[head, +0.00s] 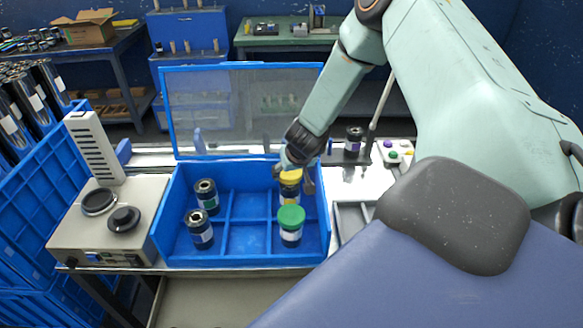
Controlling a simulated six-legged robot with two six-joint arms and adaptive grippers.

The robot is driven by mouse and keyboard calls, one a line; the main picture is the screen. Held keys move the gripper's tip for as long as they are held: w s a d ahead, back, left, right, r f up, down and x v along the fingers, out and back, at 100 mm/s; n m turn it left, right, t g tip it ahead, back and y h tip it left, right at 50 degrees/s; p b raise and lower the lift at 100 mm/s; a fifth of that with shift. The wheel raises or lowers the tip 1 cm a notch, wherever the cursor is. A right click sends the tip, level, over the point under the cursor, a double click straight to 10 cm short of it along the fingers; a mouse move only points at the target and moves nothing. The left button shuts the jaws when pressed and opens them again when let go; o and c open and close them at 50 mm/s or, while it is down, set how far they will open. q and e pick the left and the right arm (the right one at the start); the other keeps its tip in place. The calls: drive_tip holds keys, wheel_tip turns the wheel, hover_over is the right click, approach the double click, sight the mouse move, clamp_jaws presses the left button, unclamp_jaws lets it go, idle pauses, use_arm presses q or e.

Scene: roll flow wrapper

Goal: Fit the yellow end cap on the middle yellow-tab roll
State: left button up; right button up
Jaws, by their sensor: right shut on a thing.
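The yellow end cap (290,176) is between the fingers of my right gripper (295,174), which is shut on it. It is at the top of a dark roll with a pale label (290,197) in the back right of the blue divided box (246,258). The fingers partly hide the cap, and I cannot tell whether it is fully seated or just resting there. No yellow tab is clear at this size. My left gripper is not in view.
A green-capped roll (291,225) stands just in front. Two open-topped rolls (206,196) (199,229) stand at the box's left. The clear lid (245,112) is raised behind. A grey device (105,225) is at left, and another roll (353,140) at right. The middle compartments are empty.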

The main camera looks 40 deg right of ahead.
drive_tip(key=o, duration=0.5)
drive_tip(key=shift+o, duration=0.2)
drive_tip(key=p+v, duration=1)
drive_tip(key=v, duration=0.1)
idle(0.7)
